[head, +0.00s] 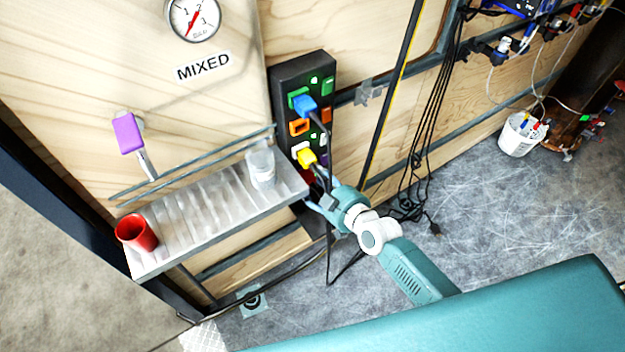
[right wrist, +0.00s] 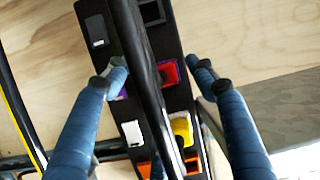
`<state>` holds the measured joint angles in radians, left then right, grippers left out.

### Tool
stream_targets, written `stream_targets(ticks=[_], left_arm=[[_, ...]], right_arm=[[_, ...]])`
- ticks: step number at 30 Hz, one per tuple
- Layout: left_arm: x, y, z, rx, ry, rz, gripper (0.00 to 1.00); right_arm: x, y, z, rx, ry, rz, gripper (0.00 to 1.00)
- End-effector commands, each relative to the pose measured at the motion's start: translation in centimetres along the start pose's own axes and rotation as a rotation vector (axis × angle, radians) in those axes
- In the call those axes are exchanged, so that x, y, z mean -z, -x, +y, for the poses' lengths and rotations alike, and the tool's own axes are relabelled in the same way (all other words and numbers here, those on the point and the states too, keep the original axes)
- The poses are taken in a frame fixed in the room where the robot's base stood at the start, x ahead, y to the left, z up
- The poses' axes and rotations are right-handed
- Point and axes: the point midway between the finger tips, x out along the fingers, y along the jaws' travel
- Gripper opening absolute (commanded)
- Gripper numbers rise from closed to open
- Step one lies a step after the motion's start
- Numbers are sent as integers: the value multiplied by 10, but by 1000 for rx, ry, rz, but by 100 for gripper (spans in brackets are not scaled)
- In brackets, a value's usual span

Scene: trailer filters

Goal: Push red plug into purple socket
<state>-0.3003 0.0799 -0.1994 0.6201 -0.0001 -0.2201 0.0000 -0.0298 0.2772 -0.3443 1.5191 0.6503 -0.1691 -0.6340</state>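A black socket strip (head: 288,75) stands against the wooden wall, and its lower part shows close up in the right wrist view (right wrist: 180,32). The red plug (right wrist: 168,72) sits at the strip's face, partly covered by a dark cable. A bit of the purple socket (right wrist: 123,93) shows beside the left fingertip; the rest is hidden, so I cannot tell how deep the red plug sits. My right gripper (head: 322,198) is at the strip's lower end. Its two blue fingers (right wrist: 160,75) are apart, one on each side of the red plug. My left gripper is not in view.
A blue plug (head: 304,106) and a yellow plug (head: 307,157) are on the strip above my right gripper. A metal shelf (head: 200,215) with a red cup (head: 136,232) and a clear jar (head: 262,167) is close on the left. Black cables hang on the right.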

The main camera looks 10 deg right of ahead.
Motion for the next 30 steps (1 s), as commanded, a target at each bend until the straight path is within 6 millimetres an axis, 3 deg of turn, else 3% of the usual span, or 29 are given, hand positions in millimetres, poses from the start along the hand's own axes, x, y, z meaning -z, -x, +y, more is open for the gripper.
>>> stream_targets(ticks=[8,21,30], left_arm=[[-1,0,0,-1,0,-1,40],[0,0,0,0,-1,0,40],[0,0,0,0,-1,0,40]], right_arm=[[-2,10,0,1,-1,-2,56],[-2,96,-1,1,1,-3,56],[0,120,0,0,0,1,56]])
